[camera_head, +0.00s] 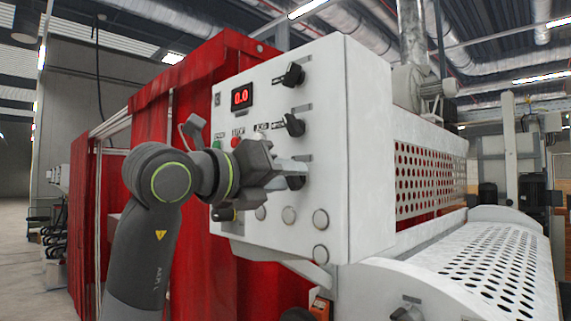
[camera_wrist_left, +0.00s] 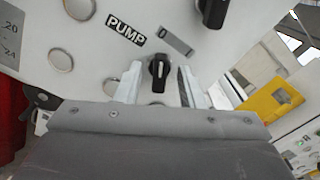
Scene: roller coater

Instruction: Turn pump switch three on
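The black pump switch (camera_wrist_left: 158,70) is a rotary knob with a white line on its face, pointing roughly up in the left wrist view. A PUMP label is above and left of it. In the head view this knob (camera_head: 297,182) is the lowest of three black knobs down the right side of the white control box (camera_head: 335,130), partly hidden by my gripper. My left gripper (camera_head: 290,171) is at the panel, and its fingers (camera_wrist_left: 160,88) stand on both sides of the knob with gaps visible. Whether the fingertips touch the panel I cannot tell. My right gripper is out of view.
Two more black knobs, the upper (camera_head: 293,75) and the middle (camera_head: 294,124), sit above. A red 0.0 display (camera_head: 241,95) and coloured buttons are on the left. Round grey caps (camera_head: 320,219) lie below. Perforated white guards (camera_head: 480,275) and red curtains (camera_head: 200,90) flank the box.

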